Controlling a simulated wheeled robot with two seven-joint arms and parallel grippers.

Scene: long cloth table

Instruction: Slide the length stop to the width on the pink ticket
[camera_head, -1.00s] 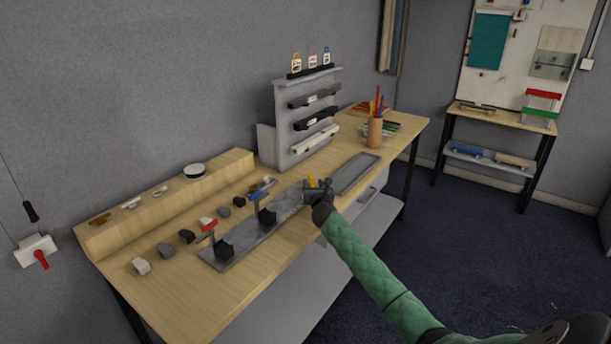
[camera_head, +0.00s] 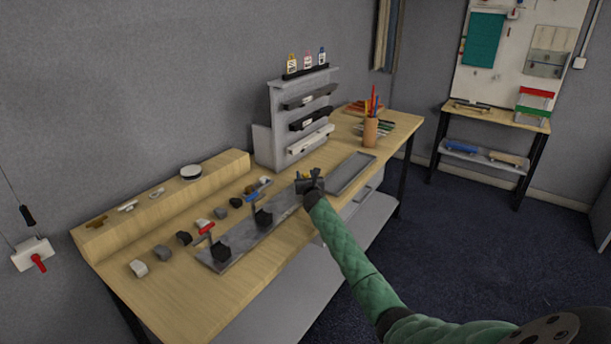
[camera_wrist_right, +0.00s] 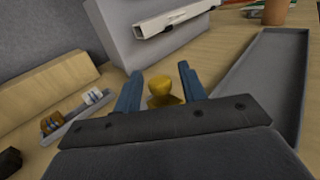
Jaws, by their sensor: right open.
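The pink ticket (camera_head: 308,61) stands between a yellow and a blue ticket on top of the grey rack; its writing is too small to read. A yellow, round-topped knob (camera_wrist_right: 162,88), which looks like the length stop, shows in the right wrist view, between my fingers. My right gripper (camera_wrist_right: 160,80) is open, with one blue finger on each side of the knob; I cannot tell whether either touches it. In the head view my right gripper (camera_head: 309,182) is over the far end of the grey metal rail (camera_head: 238,243) and mostly hides the knob. My left gripper is not in view.
Two black clamps (camera_head: 222,252) with red and blue handles stand on the rail. Several small blocks (camera_head: 139,268) lie behind it. The grey rack (camera_head: 282,120) stands behind my gripper. A shallow grey tray (camera_head: 351,172) and a pencil cup (camera_head: 370,132) are to the right.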

